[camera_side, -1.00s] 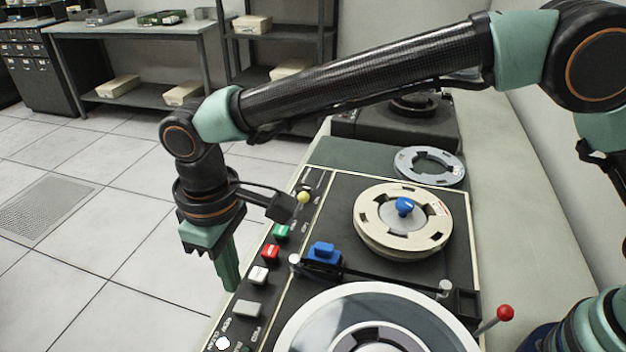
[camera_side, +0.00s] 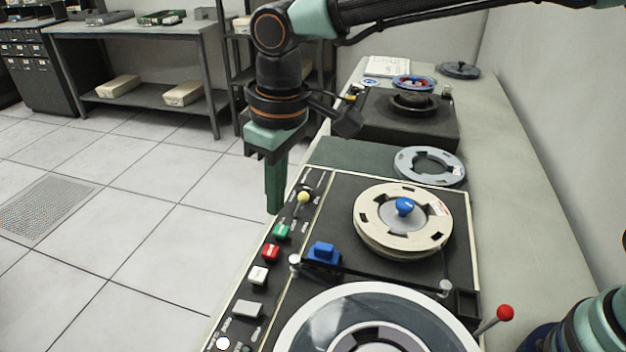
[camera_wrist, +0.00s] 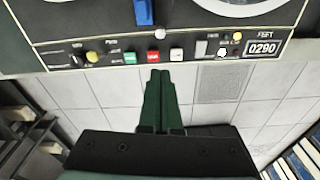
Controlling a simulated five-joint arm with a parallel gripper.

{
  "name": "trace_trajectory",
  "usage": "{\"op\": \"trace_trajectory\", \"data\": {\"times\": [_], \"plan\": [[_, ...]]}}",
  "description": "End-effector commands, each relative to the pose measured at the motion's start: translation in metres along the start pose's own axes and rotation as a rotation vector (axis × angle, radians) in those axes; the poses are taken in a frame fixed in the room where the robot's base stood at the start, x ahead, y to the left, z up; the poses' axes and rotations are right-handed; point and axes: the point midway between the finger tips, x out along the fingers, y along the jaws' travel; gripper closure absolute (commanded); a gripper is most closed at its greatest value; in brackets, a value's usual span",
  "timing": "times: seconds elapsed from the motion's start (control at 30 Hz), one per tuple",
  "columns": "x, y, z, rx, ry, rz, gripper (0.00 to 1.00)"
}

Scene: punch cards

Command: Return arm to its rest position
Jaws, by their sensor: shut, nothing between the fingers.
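My gripper (camera_side: 275,205) hangs pointing down in the side view, in the air by the left edge of the tape machine (camera_side: 345,187). Its green fingers are closed together with nothing between them. It also shows in the wrist view (camera_wrist: 157,75), where the closed fingertips point toward the button row. The green button (camera_side: 281,231), red button (camera_side: 270,252) and white button (camera_side: 258,275) lie along the machine's edge, below the fingertips in the side view. The yellow knob (camera_side: 303,197) is to the right of the fingers. I cannot tell the exact height above the panel.
A cream reel (camera_side: 375,235) with a blue hub knob and a larger reel (camera_side: 310,325) sit on the machine. A red-tipped lever (camera_side: 505,312) stands at the right. A grey empty reel (camera_side: 430,150) lies behind. Open tiled floor (camera_side: 130,215) is at the left.

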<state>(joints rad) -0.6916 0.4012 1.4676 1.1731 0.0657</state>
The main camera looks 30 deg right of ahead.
Motion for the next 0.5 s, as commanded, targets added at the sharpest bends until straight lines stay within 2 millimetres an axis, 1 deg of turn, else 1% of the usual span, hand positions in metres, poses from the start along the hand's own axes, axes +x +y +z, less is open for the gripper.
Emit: {"op": "trace_trajectory", "data": {"times": [0.03, 0.1, 0.17, 0.2, 0.27, 0.3, 0.37, 0.4, 0.47, 0.5], "plan": [[-0.015, 0.023, 0.010, 0.044, 0.029, 0.004, 1.00], [-0.029, 0.049, 0.024, 0.094, 0.060, 0.010, 1.00], [-0.039, 0.070, 0.038, 0.138, 0.088, 0.017, 1.00], [-0.046, 0.083, 0.048, 0.166, 0.106, 0.022, 1.00], [-0.054, 0.101, 0.064, 0.209, 0.134, 0.031, 1.00], [-0.059, 0.112, 0.076, 0.238, 0.152, 0.038, 1.00], [-0.066, 0.128, 0.094, 0.281, 0.180, 0.050, 1.00], [-0.069, 0.137, 0.106, 0.309, 0.198, 0.059, 1.00], [-0.073, 0.150, 0.125, 0.350, 0.225, 0.073, 1.00], [-0.074, 0.157, 0.138, 0.377, 0.242, 0.083, 1.00]]}}
